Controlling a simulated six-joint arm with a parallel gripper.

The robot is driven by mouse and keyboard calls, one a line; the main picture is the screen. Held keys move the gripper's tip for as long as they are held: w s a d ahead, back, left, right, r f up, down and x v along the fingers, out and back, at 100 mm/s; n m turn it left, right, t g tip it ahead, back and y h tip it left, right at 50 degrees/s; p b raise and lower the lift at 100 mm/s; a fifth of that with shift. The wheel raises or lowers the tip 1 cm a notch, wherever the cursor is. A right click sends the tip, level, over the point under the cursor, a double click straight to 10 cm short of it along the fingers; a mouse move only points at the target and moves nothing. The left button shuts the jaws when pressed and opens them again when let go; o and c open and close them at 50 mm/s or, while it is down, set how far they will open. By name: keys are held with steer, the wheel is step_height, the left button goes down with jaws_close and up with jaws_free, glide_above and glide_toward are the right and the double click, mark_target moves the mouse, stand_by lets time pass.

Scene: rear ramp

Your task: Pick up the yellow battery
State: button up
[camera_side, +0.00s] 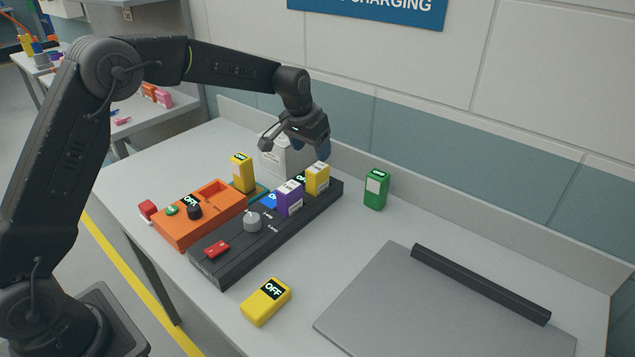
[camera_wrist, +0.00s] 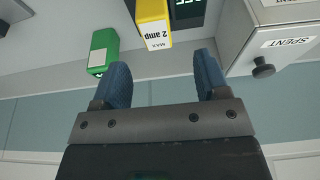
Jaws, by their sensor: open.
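A yellow battery (camera_side: 316,178) stands upright at the far end of a long black charger (camera_side: 225,262). In the wrist view the yellow battery (camera_wrist: 153,22) shows a white "MAX 2 amp" label, just beyond and roughly between the fingertips. My gripper (camera_side: 293,145) is open and empty, above and slightly left of that battery, apart from it. Its blue fingers show in the wrist view (camera_wrist: 160,68). A purple battery (camera_side: 289,198) stands next to the yellow one on the charger. A green battery (camera_side: 376,189) stands on the bench to the right.
An orange device (camera_side: 205,222) with an empty recess lies left of the charger. A yellow upright unit (camera_side: 242,173) and a yellow flat unit (camera_side: 266,302) both show "OFF". A white "SPENT" box (camera_wrist: 275,38) stands close to my gripper. A grey mat (camera_side: 420,315) lies at right.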

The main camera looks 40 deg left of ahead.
mark_target(317, 168)
steer(key=x, duration=0.4)
steer(key=shift+w+f, duration=0.1)
steer(key=shift+f, duration=0.15)
steer(key=shift+s+d+x, duration=0.1)
steer(key=shift+x, duration=1.25)
steer(key=shift+s+d+x, duration=0.1)
steer(key=shift+x, duration=1.25)
steer(key=shift+c, duration=0.4)
steer(key=c, duration=1.1)
steer(key=shift+c, duration=0.2)
steer(key=shift+r, duration=0.15)
